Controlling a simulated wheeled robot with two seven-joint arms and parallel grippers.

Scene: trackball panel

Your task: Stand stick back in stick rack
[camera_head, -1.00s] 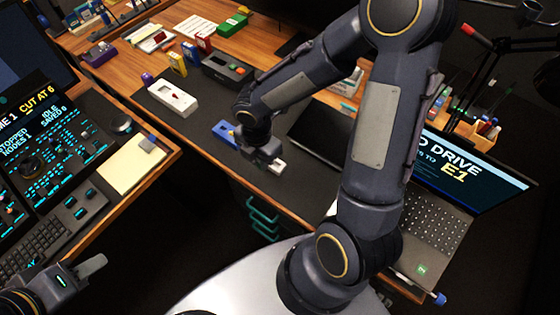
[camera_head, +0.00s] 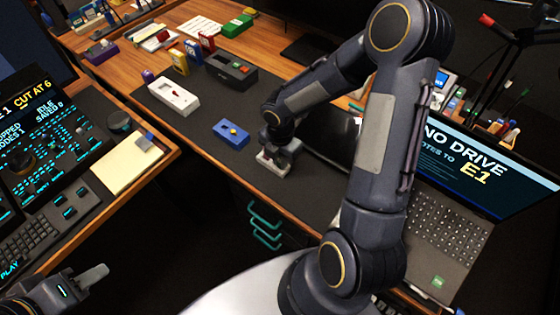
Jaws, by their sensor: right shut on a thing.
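My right gripper (camera_head: 276,160) points down over the dark desk mat (camera_head: 200,125), shut at a small pale piece (camera_head: 265,167), low over or on the mat. The stick is too small and covered to make out clearly. A blue block (camera_head: 231,134) with a yellow piece on top lies just left of this gripper, apart from it. I cannot tell whether this block is the stick rack. My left gripper (camera_head: 88,278) is at the lower left, away from the desk; a grey finger shows, but not whether it is open.
A white device (camera_head: 173,94) and a dark box with buttons (camera_head: 231,70) stand behind. An open laptop (camera_head: 440,225) is at the right. A control console (camera_head: 45,160) and a notepad (camera_head: 127,163) are at the left. The mat between the white device and the blue block is clear.

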